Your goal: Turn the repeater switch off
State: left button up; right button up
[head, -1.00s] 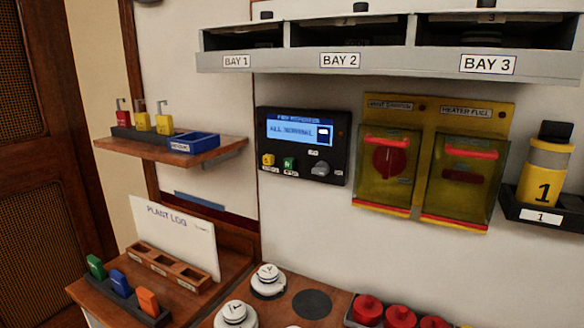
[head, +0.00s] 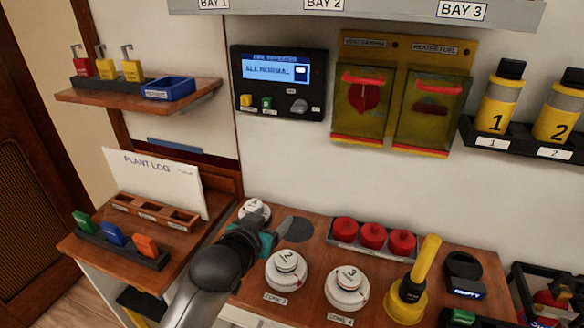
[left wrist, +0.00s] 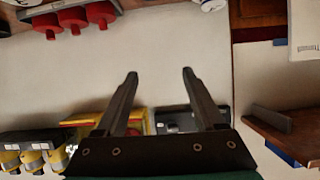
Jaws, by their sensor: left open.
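The fire repeater panel (head: 278,84) is a black box on the white wall, with a lit blue screen reading "ALL NORMAL". Along its lower part are a yellow key-like piece (head: 246,100), a green one (head: 266,102) and a grey rotary switch (head: 299,105). The switch's labels are too small to read. My left gripper (head: 284,226) is over the wooden counter, below the panel and apart from it. In the left wrist view its two fingers (left wrist: 158,76) are spread with nothing between them. There the panel (left wrist: 176,122) is partly hidden behind the gripper.
Two yellow-framed covers (head: 400,92) hang right of the panel. White detector heads (head: 287,270), red buttons (head: 372,236) and a yellow plunger-like tool (head: 410,290) stand on the counter. A wooden shelf (head: 135,95) juts out at left. The wall space below the panel is clear.

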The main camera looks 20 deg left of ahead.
pick_arm(q)
jog(key=w+r+t, duration=0.2)
jog(key=r, duration=0.6)
jog(key=w+r+t, duration=0.2)
jog(key=r+t, duration=0.1)
jog(key=r, duration=0.6)
send_near(297, 109)
jog(key=w, duration=0.8)
jog(key=shift+w+r, duration=0.2)
jog(key=shift+w, duration=0.2)
grip_shut()
